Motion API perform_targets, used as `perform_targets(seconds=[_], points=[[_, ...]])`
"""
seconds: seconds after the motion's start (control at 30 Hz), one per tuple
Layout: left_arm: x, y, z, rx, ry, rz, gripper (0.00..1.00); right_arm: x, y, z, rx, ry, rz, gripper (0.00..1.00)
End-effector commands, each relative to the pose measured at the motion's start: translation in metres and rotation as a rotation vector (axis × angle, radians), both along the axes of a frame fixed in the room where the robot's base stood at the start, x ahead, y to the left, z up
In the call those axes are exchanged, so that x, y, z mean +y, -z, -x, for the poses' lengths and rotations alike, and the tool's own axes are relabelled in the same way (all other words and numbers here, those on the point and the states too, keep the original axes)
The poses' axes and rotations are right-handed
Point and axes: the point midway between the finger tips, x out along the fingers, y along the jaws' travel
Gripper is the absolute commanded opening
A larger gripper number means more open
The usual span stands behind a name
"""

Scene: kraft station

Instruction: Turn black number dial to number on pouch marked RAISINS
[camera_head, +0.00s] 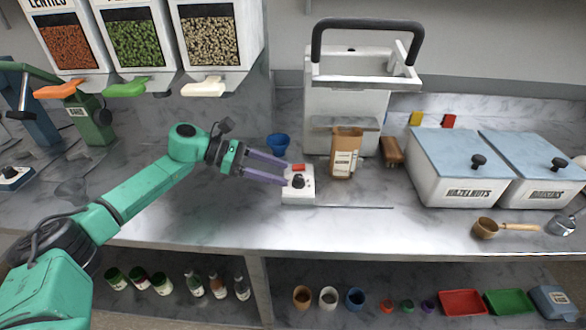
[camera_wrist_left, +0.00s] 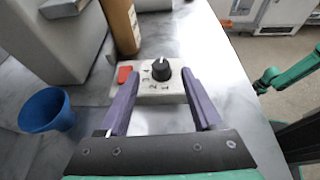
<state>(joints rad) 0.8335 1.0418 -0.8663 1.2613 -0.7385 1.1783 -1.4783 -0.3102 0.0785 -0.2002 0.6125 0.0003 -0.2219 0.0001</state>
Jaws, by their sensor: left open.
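The black number dial (camera_head: 299,181) sits on a small white box (camera_head: 300,196) near the counter's front edge, beside a red button (camera_head: 298,167). In the left wrist view the dial (camera_wrist_left: 161,70) stands ahead of and between my open left fingers (camera_wrist_left: 163,93), with numbers printed around it. My left gripper (camera_head: 287,173) reaches in from the left; its fingers are apart, the dial lying at or just past their tips. I cannot tell if they touch it. A brown pouch (camera_head: 345,153) with a white label stands behind the box; its print is too small to read. My right gripper is not in view.
A blue cup (camera_head: 278,143) stands behind my left gripper. A white press-like machine (camera_head: 342,108) with a black handle is behind the pouch. A thin rod (camera_head: 355,207) lies right of the dial box. White bins (camera_head: 450,185) with blue lids stand at right.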

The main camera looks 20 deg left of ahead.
Motion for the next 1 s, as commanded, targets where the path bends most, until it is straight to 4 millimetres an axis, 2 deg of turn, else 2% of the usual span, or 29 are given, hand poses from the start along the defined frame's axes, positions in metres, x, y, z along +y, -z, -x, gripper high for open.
perform_targets(seconds=[0.03,0.1,0.2,0.5,0.67,0.7,1.0], points=[[-0.012,0.000,-0.003,0.001,0.003,0.001,0.66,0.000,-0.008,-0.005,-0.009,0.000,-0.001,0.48],[-0.023,0.007,-0.007,0.000,0.002,0.001,0.66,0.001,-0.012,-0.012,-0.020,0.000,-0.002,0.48],[-0.034,0.013,-0.010,0.000,0.001,0.001,0.66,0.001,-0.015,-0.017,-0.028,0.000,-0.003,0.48],[-0.038,0.017,-0.011,0.000,0.000,-0.001,0.66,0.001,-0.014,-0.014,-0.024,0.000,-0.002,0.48],[-0.038,0.017,-0.012,0.000,-0.001,-0.001,0.05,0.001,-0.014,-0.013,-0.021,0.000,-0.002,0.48],[-0.038,0.017,-0.012,0.000,-0.001,-0.001,0.00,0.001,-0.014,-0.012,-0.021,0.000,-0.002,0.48],[-0.038,0.016,-0.011,-0.001,-0.022,-0.001,0.00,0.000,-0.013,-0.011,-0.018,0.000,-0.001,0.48]])
